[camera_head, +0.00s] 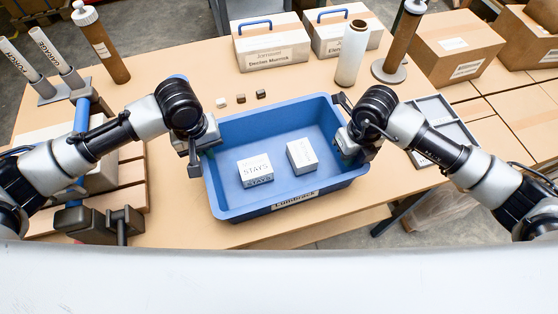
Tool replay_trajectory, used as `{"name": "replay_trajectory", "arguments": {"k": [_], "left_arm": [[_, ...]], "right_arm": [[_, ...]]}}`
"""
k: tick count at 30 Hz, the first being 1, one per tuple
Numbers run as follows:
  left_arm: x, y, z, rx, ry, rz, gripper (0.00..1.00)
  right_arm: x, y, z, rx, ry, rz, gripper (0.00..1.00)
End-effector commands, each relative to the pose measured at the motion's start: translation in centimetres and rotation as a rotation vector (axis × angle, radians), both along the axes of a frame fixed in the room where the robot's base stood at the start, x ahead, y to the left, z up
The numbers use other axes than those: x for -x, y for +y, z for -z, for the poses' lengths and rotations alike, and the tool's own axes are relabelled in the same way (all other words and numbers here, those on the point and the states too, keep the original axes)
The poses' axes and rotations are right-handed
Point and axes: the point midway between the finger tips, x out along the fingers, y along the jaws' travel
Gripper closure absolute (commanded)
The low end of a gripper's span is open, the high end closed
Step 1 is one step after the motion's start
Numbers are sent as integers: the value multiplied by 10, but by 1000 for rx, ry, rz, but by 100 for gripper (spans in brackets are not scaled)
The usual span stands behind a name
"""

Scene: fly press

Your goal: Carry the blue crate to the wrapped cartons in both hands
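The blue crate (235,207) is in the middle of the view, near the table's front edge. It looks level and carries a label on its front wall. Two small white boxes lie in it, one marked STAYS (255,170) and another (301,156) to its right. My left gripper (203,156) is at the crate's left rim. My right gripper (350,142) is at its right rim. The arms hide the contact at both rims, so I cannot tell whether the fingers are closed. Brown cartons (455,50) stand at the back right; I see no clear wrapping on them.
A white roll (351,53) and a brown tube (402,38) stand behind the crate. Two labelled boxes with blue handles (270,46) are at the back. A grey tray (441,118) lies right of the crate. Grey and blue equipment (105,225) stands at the left.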

Motion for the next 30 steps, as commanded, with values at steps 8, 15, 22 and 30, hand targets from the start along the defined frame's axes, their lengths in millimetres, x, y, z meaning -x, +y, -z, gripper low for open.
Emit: {"name": "replay_trajectory", "arguments": {"k": [8, 15, 22, 30], "left_arm": [[0, 0, -1, 0, -1, 0, 100], [-1, 0, -5, 0, -2, 0, 100], [-1, 0, -21, 0, -2, 0, 100], [-1, 0, -46, -1, -2, 0, 100]], "right_arm": [[-1, -1, -1, 2, -2, 1, 100], [-1, 0, -6, 0, -4, 1, 100], [-1, 0, -21, 0, -4, 1, 100], [-1, 0, -46, 0, -3, 1, 100]]}}
